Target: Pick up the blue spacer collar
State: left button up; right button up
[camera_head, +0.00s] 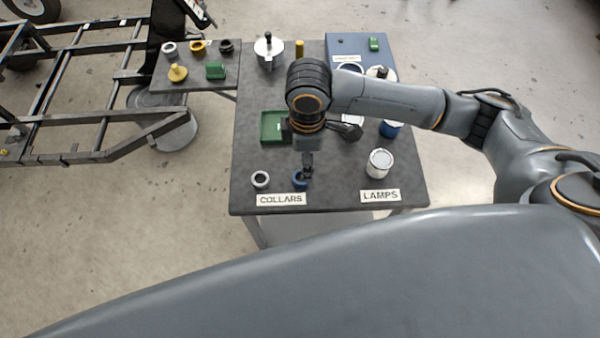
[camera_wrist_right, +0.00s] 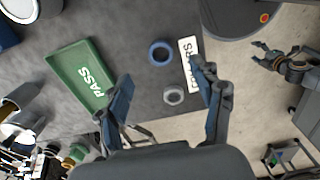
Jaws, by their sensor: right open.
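The blue spacer collar (camera_head: 297,184) stands on the dark table behind the COLLARS label, partly hidden by my right gripper (camera_head: 307,166). In the right wrist view the blue collar (camera_wrist_right: 151,56) lies flat, beyond the fingertips and apart from them. My right gripper (camera_wrist_right: 163,72) is open and empty, its fingers spread either side of a grey collar (camera_wrist_right: 166,99) seen below. That grey collar (camera_head: 260,186) sits left of the blue one in the head view. My left gripper (camera_wrist_right: 262,56) shows at the right of the wrist view, off the table, its fingers apart and empty.
A green PASS tray (camera_wrist_right: 66,72) lies near the collars. A white-topped can (camera_head: 380,163) stands behind the LAMPS label (camera_head: 380,196). A side table (camera_head: 195,84) holds several small parts. A dark metal frame (camera_head: 80,100) stands at left. The tabletop around the collars is clear.

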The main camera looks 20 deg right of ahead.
notch_tip(320, 180, down, 3)
jog(key=shift+r, duration=0.1)
jog(key=shift+f, duration=0.35)
jog(key=shift+w+f, duration=0.1)
jog(key=shift+f, duration=0.15)
jog(key=f, duration=0.2)
jog(key=a+f+p, duration=0.1)
jog(key=f, duration=0.1)
jog(key=shift+w+f, duration=0.1)
jog(key=shift+f, duration=0.3)
jog(key=shift+c, duration=0.6)
pick_arm(q)
jog(key=shift+r, duration=0.55)
pick_arm(e)
jog(key=c, duration=1.1)
